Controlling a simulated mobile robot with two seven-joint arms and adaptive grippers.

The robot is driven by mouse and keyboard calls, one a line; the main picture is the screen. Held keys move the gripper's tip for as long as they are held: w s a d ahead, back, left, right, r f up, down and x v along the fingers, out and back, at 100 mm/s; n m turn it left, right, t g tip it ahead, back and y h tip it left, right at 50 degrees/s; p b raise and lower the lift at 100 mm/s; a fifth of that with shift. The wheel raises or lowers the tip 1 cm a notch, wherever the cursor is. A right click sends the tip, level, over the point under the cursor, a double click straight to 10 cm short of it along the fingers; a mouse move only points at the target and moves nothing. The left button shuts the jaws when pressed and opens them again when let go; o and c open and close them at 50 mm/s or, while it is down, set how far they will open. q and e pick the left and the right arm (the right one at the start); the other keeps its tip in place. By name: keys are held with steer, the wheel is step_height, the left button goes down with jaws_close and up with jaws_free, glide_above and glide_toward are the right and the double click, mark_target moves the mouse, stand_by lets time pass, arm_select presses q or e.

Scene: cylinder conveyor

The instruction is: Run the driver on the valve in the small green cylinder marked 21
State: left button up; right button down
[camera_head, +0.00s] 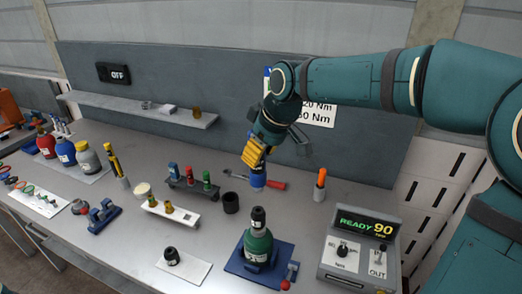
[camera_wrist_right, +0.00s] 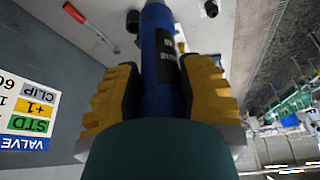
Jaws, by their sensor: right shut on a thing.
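A small green cylinder (camera_head: 257,246) stands upright in a blue holder (camera_head: 236,264) with a red-knobbed lever near the front of the bench. A dark valve (camera_head: 258,216) sits on its top; I cannot read the number on its label. My right gripper (camera_head: 255,156) is shut on a blue driver (camera_head: 258,181) behind the cylinder and apart from it. In the right wrist view, the yellow fingers of my right gripper (camera_wrist_right: 163,95) lie on both sides of the blue driver (camera_wrist_right: 162,60), which has a black label. My left gripper is not in view.
A controller box (camera_head: 336,257) reading READY 90 stands right of the cylinder. A black cup (camera_head: 231,203) and a socket rack (camera_head: 194,190) lie left of the driver. A red-handled tool (camera_head: 270,184) and an orange-handled tool in a holder (camera_head: 320,187) are nearby.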

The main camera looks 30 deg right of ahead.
mark_target(260, 181)
steer(key=shift+w+f+b, duration=0.1)
steer(key=shift+f+b, duration=2.25)
steer(key=shift+f, duration=0.7)
steer(key=shift+f+b, duration=1)
steer(key=shift+f, duration=0.3)
stand_by(2.4)
stand_by(0.9)
